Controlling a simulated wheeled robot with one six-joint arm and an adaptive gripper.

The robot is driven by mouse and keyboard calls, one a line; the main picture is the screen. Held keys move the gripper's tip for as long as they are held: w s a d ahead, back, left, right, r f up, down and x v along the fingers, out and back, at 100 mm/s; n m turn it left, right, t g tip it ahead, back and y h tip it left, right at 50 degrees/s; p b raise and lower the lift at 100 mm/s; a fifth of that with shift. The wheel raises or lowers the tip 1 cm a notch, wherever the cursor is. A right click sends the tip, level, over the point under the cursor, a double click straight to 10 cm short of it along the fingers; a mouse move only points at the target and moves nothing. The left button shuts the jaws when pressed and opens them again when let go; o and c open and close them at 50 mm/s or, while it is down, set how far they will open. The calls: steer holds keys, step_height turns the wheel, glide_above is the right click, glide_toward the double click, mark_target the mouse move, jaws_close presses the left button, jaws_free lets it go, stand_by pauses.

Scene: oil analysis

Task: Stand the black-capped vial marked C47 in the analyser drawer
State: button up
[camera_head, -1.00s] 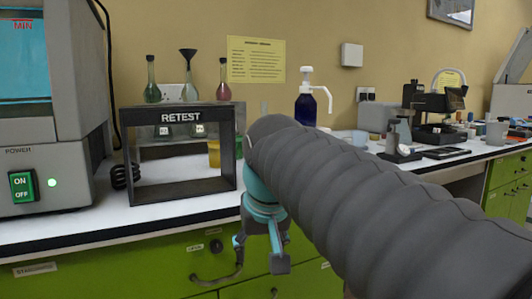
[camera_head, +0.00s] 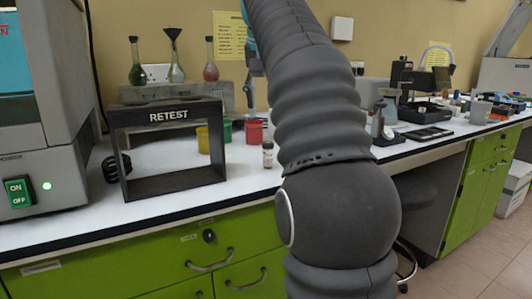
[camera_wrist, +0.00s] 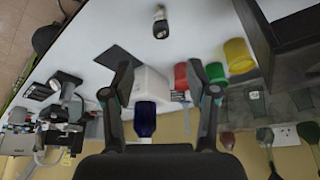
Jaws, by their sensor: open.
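A small vial with a dark cap (camera_head: 268,154) stands upright on the white bench, right of the RETEST frame. It also shows in the wrist view (camera_wrist: 160,22), at the top and apart from my gripper; its marking is too small to read. My gripper (camera_wrist: 163,82) is open and empty, its two fingers spread wide above the bench. In the head view my arm hides much of it. A grey machine with an ON/OFF switch (camera_head: 45,160) stands at the left; no open drawer shows on it, and I cannot tell if it is the analyser.
The black RETEST frame (camera_head: 168,115) stands left of the vial, with flasks behind. Yellow (camera_head: 203,140) and red (camera_head: 254,131) cups stand behind the vial. A blue bottle (camera_wrist: 145,120) shows between my fingers in the wrist view. Bare bench (camera_head: 238,178) lies in front.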

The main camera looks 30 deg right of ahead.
mark_target(268, 143)
steer(key=x, duration=0.8)
steer(key=shift+x, duration=2.6)
steer(key=shift+w, duration=0.1)
jaws_close()
